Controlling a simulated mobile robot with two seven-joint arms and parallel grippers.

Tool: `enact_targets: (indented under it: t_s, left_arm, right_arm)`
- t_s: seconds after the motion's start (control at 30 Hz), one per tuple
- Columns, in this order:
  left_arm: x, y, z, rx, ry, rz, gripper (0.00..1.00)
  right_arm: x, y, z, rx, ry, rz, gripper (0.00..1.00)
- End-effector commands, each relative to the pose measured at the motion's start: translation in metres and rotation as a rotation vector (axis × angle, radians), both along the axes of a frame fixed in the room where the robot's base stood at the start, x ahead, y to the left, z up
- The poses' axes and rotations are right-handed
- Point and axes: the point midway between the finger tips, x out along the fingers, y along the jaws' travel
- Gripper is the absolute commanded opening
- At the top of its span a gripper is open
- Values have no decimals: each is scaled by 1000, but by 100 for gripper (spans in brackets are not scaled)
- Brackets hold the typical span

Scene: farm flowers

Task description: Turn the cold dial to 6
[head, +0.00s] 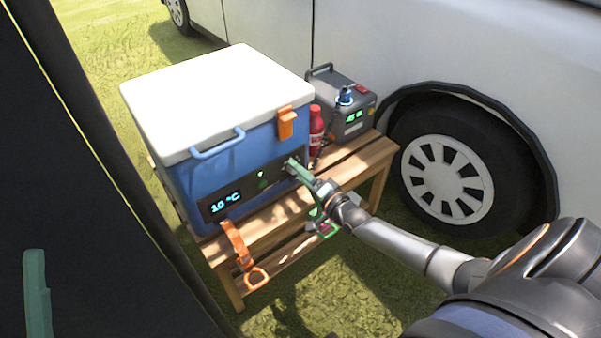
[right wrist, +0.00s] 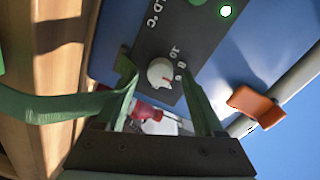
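The blue cooler (head: 245,155) with a white lid stands on a wooden bench. Its dark front panel (head: 250,187) has a display reading 10 °C. The cold dial (right wrist: 158,72), white and round with a red mark, shows in the right wrist view beside the numbers 10, 8 and 6. I cannot tell exactly which number the mark meets. My right gripper (head: 306,186) is at the panel's right end. In the right wrist view its green fingers (right wrist: 160,75) are open, one either side of the dial, with gaps visible. A green finger of my left gripper (head: 37,290) shows at lower left.
A grey power box (head: 340,105) and a red bottle (head: 316,128) stand on the bench (head: 360,160) right of the cooler. An orange latch (head: 286,122) sits above the panel. An orange strap (head: 238,245) hangs in front. A white van with a wheel (head: 445,180) is at right.

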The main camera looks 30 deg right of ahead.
Motion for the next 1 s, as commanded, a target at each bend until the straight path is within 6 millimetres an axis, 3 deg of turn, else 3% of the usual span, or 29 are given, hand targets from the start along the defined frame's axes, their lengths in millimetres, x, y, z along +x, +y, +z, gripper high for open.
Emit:
enact_targets:
  t_s: [0.37,0.8,1.0]
  left_arm:
    - [0,0,6,-2,1,-1,50]
    - [-3,2,42,19,-35,16,50]
    - [-2,5,49,16,-40,38,50]
  right_arm:
    - [-10,-1,2,0,2,0,70]
    - [-94,-7,7,-1,4,0,70]
    - [-118,-8,8,0,1,0,70]
